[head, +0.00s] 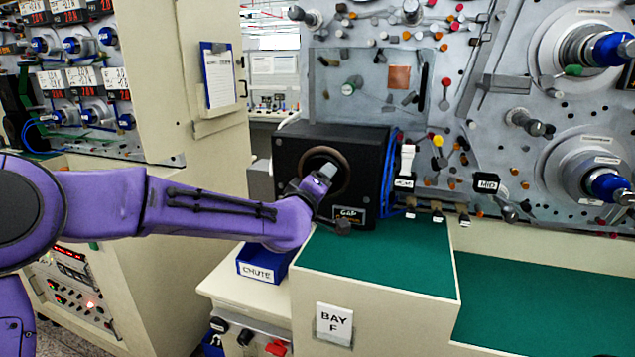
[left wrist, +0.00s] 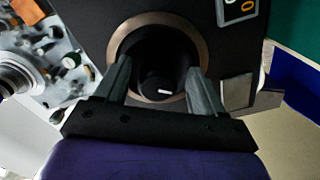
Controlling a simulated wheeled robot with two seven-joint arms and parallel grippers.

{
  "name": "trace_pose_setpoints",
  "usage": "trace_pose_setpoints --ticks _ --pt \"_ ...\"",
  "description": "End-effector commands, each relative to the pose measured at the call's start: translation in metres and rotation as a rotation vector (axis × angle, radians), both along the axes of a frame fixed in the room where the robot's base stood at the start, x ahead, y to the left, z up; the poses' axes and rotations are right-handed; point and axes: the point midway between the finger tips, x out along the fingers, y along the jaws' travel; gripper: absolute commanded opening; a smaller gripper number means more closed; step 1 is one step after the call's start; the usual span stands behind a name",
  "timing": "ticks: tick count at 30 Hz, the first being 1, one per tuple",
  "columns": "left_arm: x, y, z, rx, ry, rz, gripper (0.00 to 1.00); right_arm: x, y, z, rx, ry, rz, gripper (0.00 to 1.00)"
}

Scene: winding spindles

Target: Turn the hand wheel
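A black box (head: 290,160) labelled "GAP" stands on the green-topped bench. On its front is a round bronze-rimmed part (head: 315,158), which looks like the hand wheel; its dark centre is partly hidden by my left gripper (head: 326,172). In the left wrist view the bronze rim (left wrist: 158,20) surrounds a dark recess, with a dark knob (left wrist: 158,86) bearing a white mark at its lower middle. My left gripper (left wrist: 158,80) is open, its two fingers apart on either side of the knob. Contact cannot be told. My right gripper is out of view.
A blue bin labelled "CHUTE" (head: 262,266) is below my left forearm. A panel (head: 470,110) with pegs and spindles (head: 600,180) rises behind and to the right. The green bench top (head: 400,255) is clear in front of the box.

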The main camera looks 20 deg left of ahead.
Motion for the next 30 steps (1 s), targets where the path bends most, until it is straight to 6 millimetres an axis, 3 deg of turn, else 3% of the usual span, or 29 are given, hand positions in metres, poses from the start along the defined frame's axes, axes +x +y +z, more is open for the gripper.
trace_pose_setpoints --ticks 8,17,21,30 --pt "-0.009 0.002 0.001 -0.002 -0.006 0.004 0.69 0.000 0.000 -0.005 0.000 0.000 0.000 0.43" --pt "-0.078 0.003 0.000 0.000 -0.005 0.001 0.69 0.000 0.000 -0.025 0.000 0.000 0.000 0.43" --pt "-0.098 0.004 0.003 -0.004 -0.001 0.002 0.69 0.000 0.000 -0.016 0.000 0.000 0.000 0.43" --pt "-0.106 0.003 0.002 0.000 -0.002 0.002 0.69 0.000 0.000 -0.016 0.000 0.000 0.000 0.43"
